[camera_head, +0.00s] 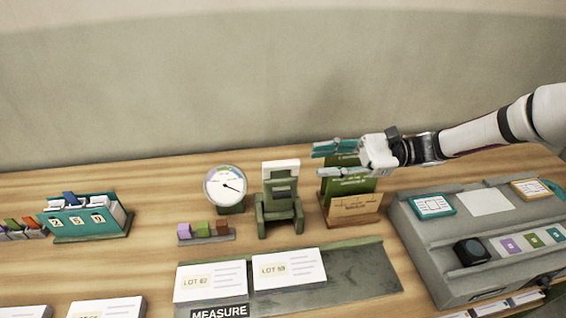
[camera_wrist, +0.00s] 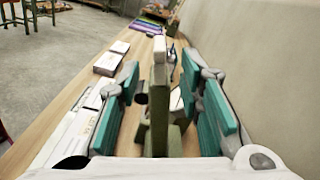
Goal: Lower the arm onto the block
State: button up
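My gripper (camera_head: 322,160) is raised at the right of the head view, fingers pointing left and spread apart. It overlaps the upper part of a green booklet stand (camera_head: 345,186). In the wrist view its teal fingers (camera_wrist: 160,70) are apart, with an upright olive-green piece with a pale top (camera_wrist: 160,48) showing between them; contact cannot be told. A chair-shaped green stand with a white top (camera_head: 280,205) is left of the gripper. A dark cube (camera_head: 471,251) sits on the grey console. Small purple, green and brown blocks (camera_head: 202,229) stand on a strip. Which one is the task's block is unclear.
A round dial (camera_head: 225,186) stands beside the chair-shaped stand. White lot cards (camera_head: 288,269) lie on a green mat (camera_head: 360,277) in front. A teal card box (camera_head: 89,217) is at left. The grey console (camera_head: 420,240) fills the right. A wall rises behind the table.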

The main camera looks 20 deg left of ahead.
aim_at(283, 162)
jog(key=p+x, duration=0.1)
jog(key=x, duration=0.8)
jog(key=shift+a+p, duration=0.15)
jog(key=shift+p, duration=0.25)
grip_shut()
